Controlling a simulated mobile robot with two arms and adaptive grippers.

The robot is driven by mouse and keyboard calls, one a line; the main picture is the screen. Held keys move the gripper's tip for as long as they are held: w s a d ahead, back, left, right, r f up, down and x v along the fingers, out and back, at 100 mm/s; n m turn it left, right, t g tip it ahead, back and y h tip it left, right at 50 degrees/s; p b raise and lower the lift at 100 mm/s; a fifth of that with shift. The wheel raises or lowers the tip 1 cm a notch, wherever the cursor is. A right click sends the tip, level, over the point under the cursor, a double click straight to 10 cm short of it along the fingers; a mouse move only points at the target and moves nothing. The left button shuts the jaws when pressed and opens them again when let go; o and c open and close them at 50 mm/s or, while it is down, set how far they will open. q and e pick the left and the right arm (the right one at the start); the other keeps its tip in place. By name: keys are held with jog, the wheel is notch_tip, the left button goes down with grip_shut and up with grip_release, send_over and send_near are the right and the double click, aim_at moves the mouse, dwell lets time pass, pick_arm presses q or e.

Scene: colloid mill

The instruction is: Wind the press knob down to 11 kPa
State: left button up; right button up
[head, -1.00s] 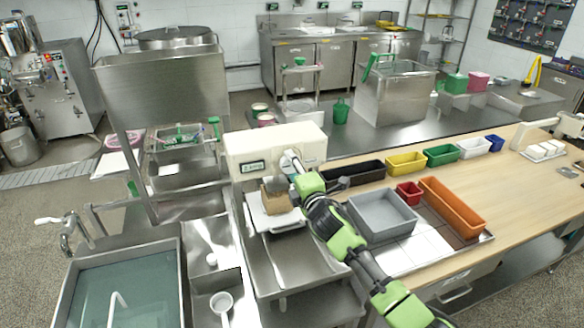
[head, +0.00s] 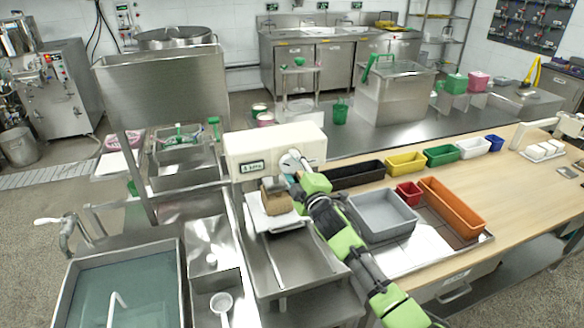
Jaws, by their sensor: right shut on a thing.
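The press is a cream box (head: 262,148) with a small display (head: 252,167) on its front; its digits are too small to read surely. The round white and grey knob (head: 290,161) sits on the front right of the box. My right gripper (head: 296,172) comes up from the lower right and is shut on the knob, covering part of it. A brown block (head: 277,200) stands below the box on a white tray (head: 263,217). My left gripper is not in view.
A grey bin (head: 382,214), a red bin (head: 409,193) and an orange bin (head: 452,206) stand right of my arm. A black bin (head: 352,174) lies behind it. A water-filled sink (head: 122,290) is at the lower left.

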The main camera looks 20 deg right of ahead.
jog(key=o, duration=1.1)
jog(key=shift+s, duration=0.1)
jog(key=s, duration=1.2)
jog(key=shift+d+r, duration=0.2)
jog(key=shift+d, duration=0.2)
